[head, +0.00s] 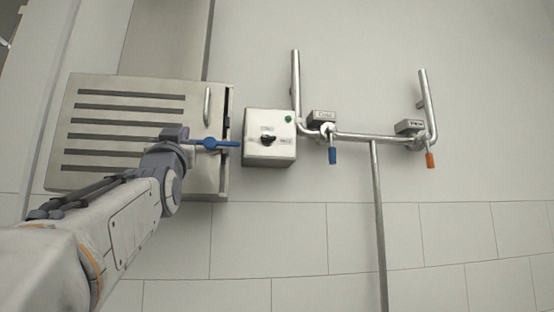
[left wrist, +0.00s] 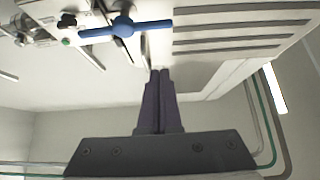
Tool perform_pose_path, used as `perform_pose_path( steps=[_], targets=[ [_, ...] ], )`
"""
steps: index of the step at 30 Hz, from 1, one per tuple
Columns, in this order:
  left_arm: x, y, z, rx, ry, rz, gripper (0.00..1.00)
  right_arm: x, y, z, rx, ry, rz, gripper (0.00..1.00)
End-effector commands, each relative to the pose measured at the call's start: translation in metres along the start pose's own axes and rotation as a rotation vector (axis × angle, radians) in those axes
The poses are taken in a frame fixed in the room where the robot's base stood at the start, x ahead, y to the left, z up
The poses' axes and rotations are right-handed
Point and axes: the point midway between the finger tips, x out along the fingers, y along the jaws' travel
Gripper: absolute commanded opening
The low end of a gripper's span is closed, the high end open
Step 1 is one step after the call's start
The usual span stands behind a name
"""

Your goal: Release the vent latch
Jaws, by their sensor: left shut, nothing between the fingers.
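The vent latch (head: 222,144) is a blue bar with a round hub at the right edge of the slotted metal vent panel (head: 80,172). In the left wrist view the blue latch (left wrist: 125,27) lies across the top, roughly level, over the edge of the vent panel (left wrist: 222,19). My left gripper (head: 190,136) is in front of the panel, close by the latch's left end. In the left wrist view its fingers (left wrist: 160,72) are shut and empty, with their tips a little apart from the bar in the picture. My right gripper is not in view.
A metal control box (head: 258,156) with a black knob and green button is right of the panel. Beyond it are pipes (head: 367,137) with a blue-handled valve (head: 332,156) and an orange-handled valve (head: 430,160). A vertical handle (head: 207,106) stands on the panel above the latch.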

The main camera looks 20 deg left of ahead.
Motion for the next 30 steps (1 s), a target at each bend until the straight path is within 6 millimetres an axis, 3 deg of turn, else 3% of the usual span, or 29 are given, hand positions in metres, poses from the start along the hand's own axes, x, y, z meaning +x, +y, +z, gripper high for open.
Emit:
perform_pose_path(
  steps=[5, 10, 25, 30],
  targets=[
    [0.0, 0.001, 0.001, -0.001, -0.003, 0.002, 0.0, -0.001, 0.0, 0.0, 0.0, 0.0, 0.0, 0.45],
    [0.013, 0.001, -0.001, -0.002, -0.005, 0.002, 0.0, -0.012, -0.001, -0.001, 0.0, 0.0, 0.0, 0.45],
    [0.105, 0.002, -0.003, -0.002, -0.006, 0.003, 0.0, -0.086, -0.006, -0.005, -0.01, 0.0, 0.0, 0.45],
    [0.087, 0.002, 0.018, -0.002, -0.007, 0.003, 0.0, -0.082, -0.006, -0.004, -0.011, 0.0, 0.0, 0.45]
  ],
)
